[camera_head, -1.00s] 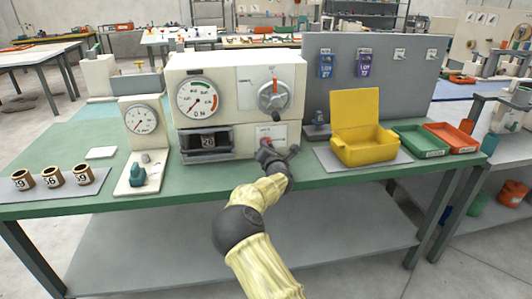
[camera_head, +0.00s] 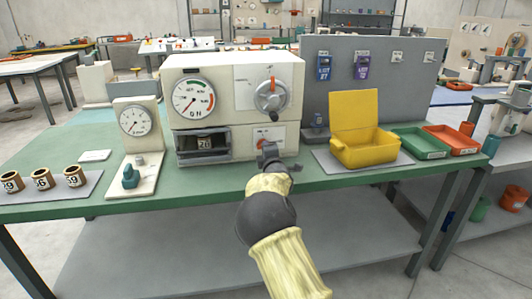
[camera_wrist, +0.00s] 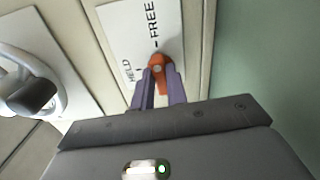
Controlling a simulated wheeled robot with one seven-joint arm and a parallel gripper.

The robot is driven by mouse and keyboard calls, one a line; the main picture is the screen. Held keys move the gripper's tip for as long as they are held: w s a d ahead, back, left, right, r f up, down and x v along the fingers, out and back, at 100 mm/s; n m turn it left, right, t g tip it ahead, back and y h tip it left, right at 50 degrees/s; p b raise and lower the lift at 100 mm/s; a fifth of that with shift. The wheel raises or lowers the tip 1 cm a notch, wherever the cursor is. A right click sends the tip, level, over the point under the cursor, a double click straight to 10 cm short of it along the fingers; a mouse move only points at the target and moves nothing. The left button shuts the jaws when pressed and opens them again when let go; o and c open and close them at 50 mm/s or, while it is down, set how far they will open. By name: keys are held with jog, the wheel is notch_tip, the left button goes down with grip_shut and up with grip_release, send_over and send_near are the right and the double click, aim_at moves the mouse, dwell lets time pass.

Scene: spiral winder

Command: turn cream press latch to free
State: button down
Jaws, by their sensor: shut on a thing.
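The cream press (camera_head: 235,80) stands on the green bench, with a round gauge (camera_head: 192,98), a grey dial knob with an orange pointer (camera_head: 270,95) and a low opening holding a part marked 20 (camera_head: 204,144). The latch is a small orange lever (camera_wrist: 159,66) on a white plate (camera_wrist: 135,32) marked HELD and FREE. In the head view the latch (camera_head: 261,144) is partly behind my gripper (camera_head: 268,153). In the wrist view my gripper (camera_wrist: 162,84) is shut on the latch, with purple fingers either side of the lever. The lever's far part is hidden between them.
A smaller cream gauge stand (camera_head: 135,120) is left of the press. Several numbered cups (camera_head: 42,178) sit on a grey mat at the left. A yellow open box (camera_head: 365,150), a green tray (camera_head: 420,147) and an orange tray (camera_head: 453,139) stand to the right.

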jog(key=shift+f+m, duration=0.15)
jog(key=shift+m, duration=0.35)
jog(key=c, duration=1.4)
grip_release()
jog(key=shift+s, duration=0.1)
jog(key=v, duration=1.7)
jog(key=shift+s+d, duration=0.1)
jog(key=shift+d, duration=0.05)
